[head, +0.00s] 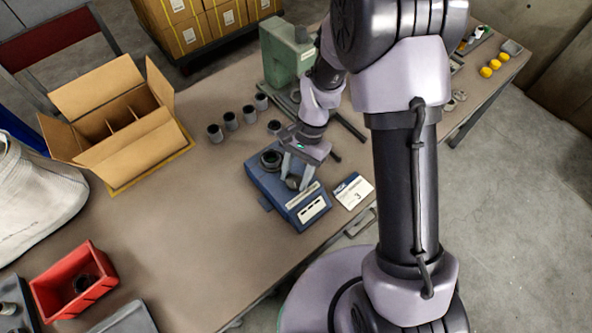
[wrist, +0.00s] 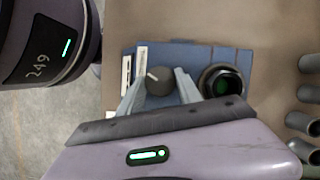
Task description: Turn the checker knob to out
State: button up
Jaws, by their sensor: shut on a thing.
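The checker (head: 287,192) is a blue box on the table, with white label strips on its near side. Its dark round knob (wrist: 159,81) has a pale pointer line, which points up and to the left in the wrist view. My gripper (head: 297,180) is over the checker, and in the wrist view my gripper (wrist: 159,88) has one finger on each side of the knob, shut on it. In the head view the fingers partly hide the knob. A dark round socket (wrist: 222,80) with a green-tinted centre is beside the knob on the checker.
A white card marked 3 (head: 353,191) lies right of the checker. Several grey cylinders (head: 231,121) stand behind it. A green machine (head: 287,55) stands further back. An open carton (head: 115,118) is at left, and a red bin (head: 73,279) at front left. The table between is clear.

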jog(key=n+h+p, duration=0.1)
jog(key=n, duration=0.1)
jog(key=n+g+p, duration=0.1)
jog(key=n+p, duration=0.1)
jog(key=n, duration=0.1)
jog(key=shift+a+h, duration=0.15)
jog(key=shift+h, duration=0.25)
jog(key=shift+n, duration=0.4)
jog(key=o, duration=1.3)
jog(key=shift+o, duration=0.2)
jog(key=p+v, duration=0.5)
jog(key=v, duration=1.2)
jog(key=shift+w+r, duration=0.15)
jog(key=shift+r, duration=0.05)
jog(key=shift+a, duration=0.1)
